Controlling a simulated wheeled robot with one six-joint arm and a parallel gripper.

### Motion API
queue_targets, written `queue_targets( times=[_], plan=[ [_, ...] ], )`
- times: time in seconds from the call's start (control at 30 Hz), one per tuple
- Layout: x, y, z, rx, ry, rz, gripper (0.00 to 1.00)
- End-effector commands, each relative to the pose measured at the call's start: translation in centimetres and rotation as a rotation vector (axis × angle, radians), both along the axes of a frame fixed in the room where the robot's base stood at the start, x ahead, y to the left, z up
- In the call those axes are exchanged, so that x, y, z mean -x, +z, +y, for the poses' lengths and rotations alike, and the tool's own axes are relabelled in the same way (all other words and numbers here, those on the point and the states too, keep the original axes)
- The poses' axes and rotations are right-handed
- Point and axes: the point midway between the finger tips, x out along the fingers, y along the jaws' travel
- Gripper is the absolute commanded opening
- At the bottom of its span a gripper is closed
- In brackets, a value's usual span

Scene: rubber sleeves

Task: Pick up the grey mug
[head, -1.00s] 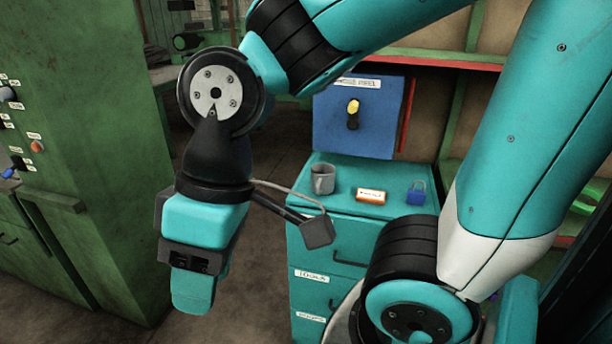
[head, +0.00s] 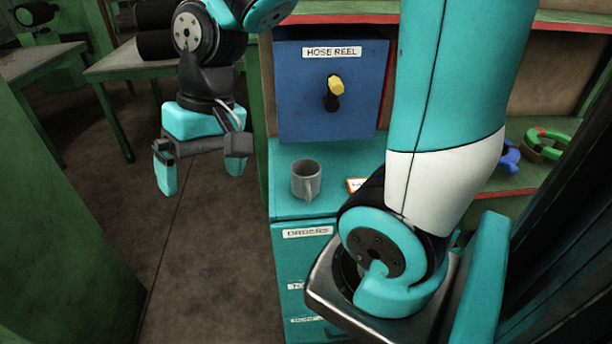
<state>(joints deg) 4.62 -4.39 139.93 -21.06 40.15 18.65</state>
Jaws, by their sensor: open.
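The grey mug (head: 304,182) stands upright on the teal drawer cabinet (head: 283,207), near its left edge. Its handle faces the front right. My gripper (head: 201,174) is open and empty, with its fingers pointing down. It hangs to the left of the mug in the picture, over the floor and apart from the cabinet.
A blue hose reel box (head: 300,95) with a yellow and black knob stands behind the mug. An orange-and-white box (head: 354,185) is partly hidden by my arm. A blue item (head: 508,156) and a green-red horseshoe shape (head: 547,145) lie on the right shelf. Open floor is at left.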

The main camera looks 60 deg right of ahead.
Motion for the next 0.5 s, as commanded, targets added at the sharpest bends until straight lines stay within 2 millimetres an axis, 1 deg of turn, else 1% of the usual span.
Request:
queue_targets(
  times=[0.03,0.07,0.1,0.13,0.17,0.2,0.3,0.4,0.5],
  plan=[
    [-1.7,-0.8,-3.7,0.010,-0.212,0.056,1.00],
    [-2.5,-1.4,-5.9,0.016,-0.337,0.087,1.00],
    [-3.2,-2.3,-8.9,0.023,-0.499,0.125,1.00],
    [-3.5,-2.9,-11.1,0.028,-0.616,0.153,1.00],
    [-3.6,-3.5,-13.2,0.031,-0.729,0.181,1.00],
    [-3.5,-4.3,-15.8,0.034,-0.869,0.214,1.00],
    [-2.5,-6.2,-21.3,0.041,-1.158,0.282,1.00],
    [-1.3,-7.5,-24.8,0.044,-1.346,0.328,1.00],
    [-0.6,-8.5,-26.3,0.045,-1.439,0.353,1.00]
  ],
)
